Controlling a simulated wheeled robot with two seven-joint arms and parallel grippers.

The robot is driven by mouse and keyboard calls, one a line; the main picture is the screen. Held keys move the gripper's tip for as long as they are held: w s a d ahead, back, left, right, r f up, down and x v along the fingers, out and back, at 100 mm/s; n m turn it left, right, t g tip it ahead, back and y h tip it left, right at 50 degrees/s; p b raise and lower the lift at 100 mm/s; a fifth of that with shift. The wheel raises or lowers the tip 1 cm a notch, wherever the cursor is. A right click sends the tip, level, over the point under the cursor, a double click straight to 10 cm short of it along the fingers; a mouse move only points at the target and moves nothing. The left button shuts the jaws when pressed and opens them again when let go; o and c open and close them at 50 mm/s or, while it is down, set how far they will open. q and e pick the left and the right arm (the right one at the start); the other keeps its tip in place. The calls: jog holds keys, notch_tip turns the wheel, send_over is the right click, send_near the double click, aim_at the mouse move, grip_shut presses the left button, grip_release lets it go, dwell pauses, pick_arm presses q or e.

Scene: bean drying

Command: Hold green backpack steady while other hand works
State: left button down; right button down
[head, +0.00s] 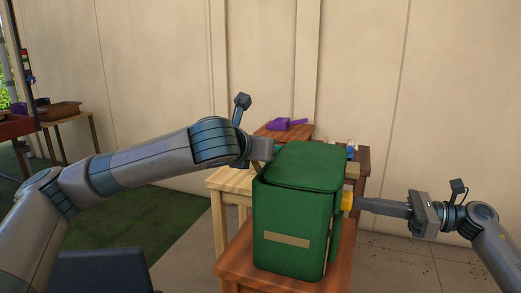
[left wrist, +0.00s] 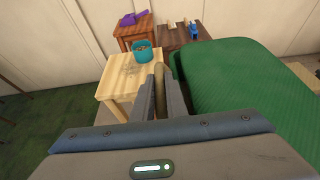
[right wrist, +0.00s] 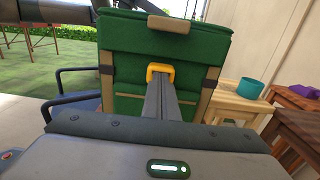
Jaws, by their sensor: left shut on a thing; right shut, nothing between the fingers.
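The green backpack (head: 300,215) stands upright on a reddish-brown wooden stand, with its flap down. It also shows in the left wrist view (left wrist: 245,75) and the right wrist view (right wrist: 130,55). My left gripper (head: 265,153) is at its upper left edge, shut on a tan strap piece (left wrist: 160,88) beside the green fabric. My right gripper (head: 358,203) is shut and empty, its fingertips at the yellow buckle (right wrist: 160,69) on the pack's right-hand side. The fingertips overlap the buckle's lower part; I cannot tell whether they touch. A tan handle (right wrist: 172,24) sits above the buckle.
A pale wooden table (left wrist: 115,80) behind the pack holds a teal pot (left wrist: 147,52). A purple scoop (head: 286,124) lies on a brown table behind. A dark blue chair (head: 98,272) is at front left. The floor to the right is open.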

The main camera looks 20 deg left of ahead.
jog(key=shift+d, duration=2.5)
pick_arm(q)
jog(key=c, duration=1.7)
grip_release()
jog(key=shift+d, duration=0.1)
jog(key=shift+s+r, duration=0.1)
jog(key=shift+s, duration=0.05)
jog(key=v, duration=1.1)
jog(key=shift+s, duration=0.4)
jog(key=shift+s, duration=0.1)
pick_arm(e)
jog(key=shift+s, duration=0.15)
